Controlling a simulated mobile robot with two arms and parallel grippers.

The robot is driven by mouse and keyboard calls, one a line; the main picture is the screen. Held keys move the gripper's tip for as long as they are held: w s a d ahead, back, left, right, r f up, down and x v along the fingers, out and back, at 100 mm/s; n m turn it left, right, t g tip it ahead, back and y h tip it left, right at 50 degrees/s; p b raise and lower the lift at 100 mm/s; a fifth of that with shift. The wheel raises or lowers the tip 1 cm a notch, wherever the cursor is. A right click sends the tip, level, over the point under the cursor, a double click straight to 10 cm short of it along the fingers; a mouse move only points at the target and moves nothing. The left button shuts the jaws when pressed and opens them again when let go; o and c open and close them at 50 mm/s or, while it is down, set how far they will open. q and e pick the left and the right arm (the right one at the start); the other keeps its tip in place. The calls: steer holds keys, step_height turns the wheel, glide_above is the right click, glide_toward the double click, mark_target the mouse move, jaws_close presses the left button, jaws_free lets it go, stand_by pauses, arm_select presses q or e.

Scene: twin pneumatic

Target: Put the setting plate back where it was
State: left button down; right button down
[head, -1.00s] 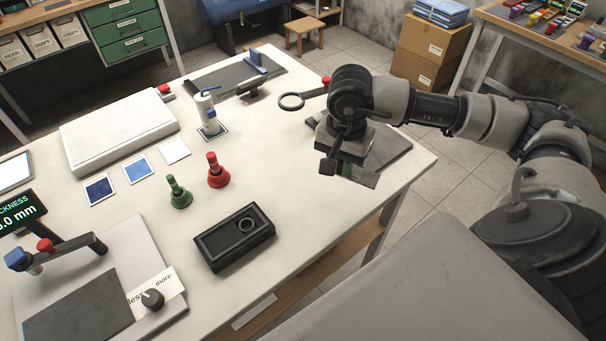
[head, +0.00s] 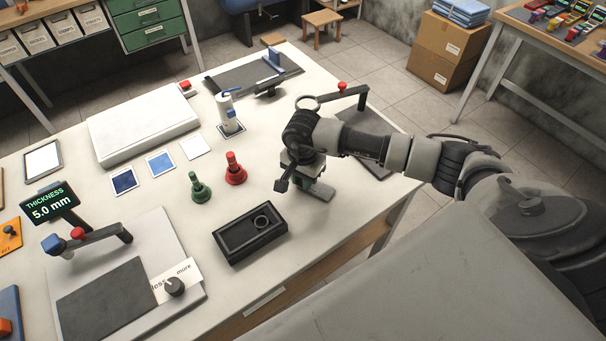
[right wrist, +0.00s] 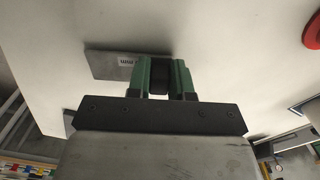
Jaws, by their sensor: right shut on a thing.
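My right gripper (head: 302,183) has green fingers and is over the right part of the white table, right of the red bell-shaped piece. It is shut on the setting plate (head: 322,191), a flat grey plate that sticks out from under the hand. In the right wrist view the fingers (right wrist: 160,78) close on a dark block, and the grey plate (right wrist: 108,64) with a small printed label extends to the left. The hand hides part of the plate. I cannot tell how high it is above the table. My left gripper is not in view.
A black tray (head: 232,257) with a ring stands left of the gripper. Red (head: 235,175) and green (head: 200,190) bell-shaped pieces stand behind it. A dark mat (head: 375,160) lies behind the arm, near a ring fixture with a red knob (head: 342,86). A thickness display (head: 52,204) reads 5.0 mm.

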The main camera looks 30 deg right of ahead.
steer(key=shift+f, duration=0.15)
steer(key=shift+f, duration=0.1)
steer(key=shift+f+b, duration=0.1)
steer(key=shift+b, duration=0.2)
steer(key=c, duration=1)
jaws_free()
